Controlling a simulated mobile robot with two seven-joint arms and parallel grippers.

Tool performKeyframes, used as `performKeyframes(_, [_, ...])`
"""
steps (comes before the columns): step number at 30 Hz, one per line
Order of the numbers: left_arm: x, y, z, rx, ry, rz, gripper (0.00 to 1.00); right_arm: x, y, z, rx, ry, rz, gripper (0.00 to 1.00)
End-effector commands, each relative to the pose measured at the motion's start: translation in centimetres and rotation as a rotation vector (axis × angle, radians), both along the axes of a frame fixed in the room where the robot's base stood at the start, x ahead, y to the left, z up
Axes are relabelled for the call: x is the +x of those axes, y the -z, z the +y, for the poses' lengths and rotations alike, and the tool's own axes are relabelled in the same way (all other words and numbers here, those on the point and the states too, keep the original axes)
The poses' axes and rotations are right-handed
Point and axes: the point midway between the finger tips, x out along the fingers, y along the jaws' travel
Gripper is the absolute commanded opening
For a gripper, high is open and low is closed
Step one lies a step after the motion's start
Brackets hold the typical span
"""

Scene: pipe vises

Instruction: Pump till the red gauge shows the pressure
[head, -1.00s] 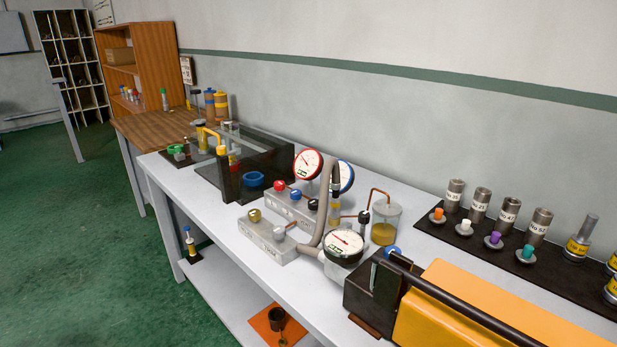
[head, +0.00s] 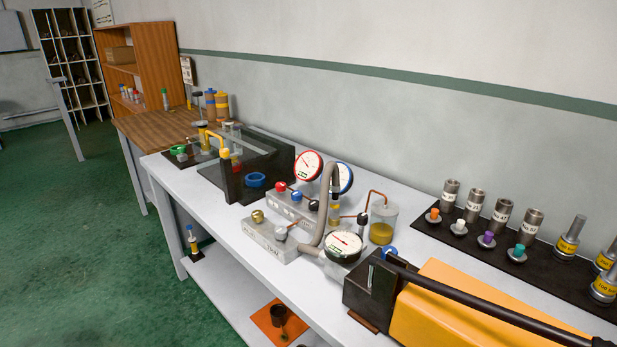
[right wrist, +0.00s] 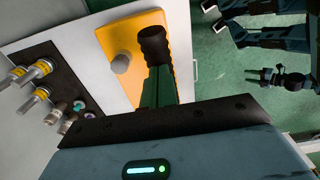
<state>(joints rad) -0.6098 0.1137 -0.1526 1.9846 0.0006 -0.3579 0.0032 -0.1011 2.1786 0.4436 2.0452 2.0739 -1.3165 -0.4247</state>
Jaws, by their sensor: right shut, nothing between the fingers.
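The red-rimmed gauge (head: 308,166) stands tilted on the grey valve block in the head view. Its thin needle lies toward the left, but I cannot read the value. The pump has an orange body (head: 465,300) and a long black lever (head: 480,304) running to the lower right. A dark shape that looks like my left gripper (right wrist: 283,80) is too small to judge.
A blue-rimmed gauge (head: 345,178) and a black-rimmed gauge (head: 344,245) stand near the red one. A grey hose (head: 327,205) arches between them. Metal cylinders and coloured plugs fill a black mat (head: 440,228) by the wall. A clear tank (head: 250,160) stands farther left.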

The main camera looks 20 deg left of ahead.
Motion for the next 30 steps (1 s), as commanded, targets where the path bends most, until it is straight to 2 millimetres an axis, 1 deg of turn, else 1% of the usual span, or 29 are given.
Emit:
performKeyframes(2, [0.0, 0.0, 0.0, 0.0, 0.0, -0.001, 0.54, 0.0, -0.2, 0.0, -0.002, 0.0, 0.001, 0.0])
performKeyframes(4, [0.2, -0.3, 0.0, 0.0, 0.0, -0.006, 0.54, 0.1, -0.9, 0.2, -0.002, 0.001, 0.0, 0.0])
performKeyframes(12, [1.1, -1.4, 0.0, 0.0, 0.0, -0.032, 0.54, 0.6, -4.6, 1.1, -0.002, 0.0, -0.004, 0.0])
performKeyframes(18, [1.5, -1.9, 0.0, 0.0, 0.0, -0.043, 0.54, 0.9, -6.8, 1.7, -0.001, 0.001, -0.003, 0.0])
performKeyframes(22, [1.6, -2.0, 0.0, 0.0, 0.0, -0.045, 0.54, 1.0, -7.3, 1.8, -0.001, 0.0, 0.0, 0.0])
performKeyframes(30, [1.6, -2.0, 0.0, 0.0, 0.0, -0.044, 0.54, 1.0, -7.2, 1.9, -0.001, 0.0, 0.0, 0.0])
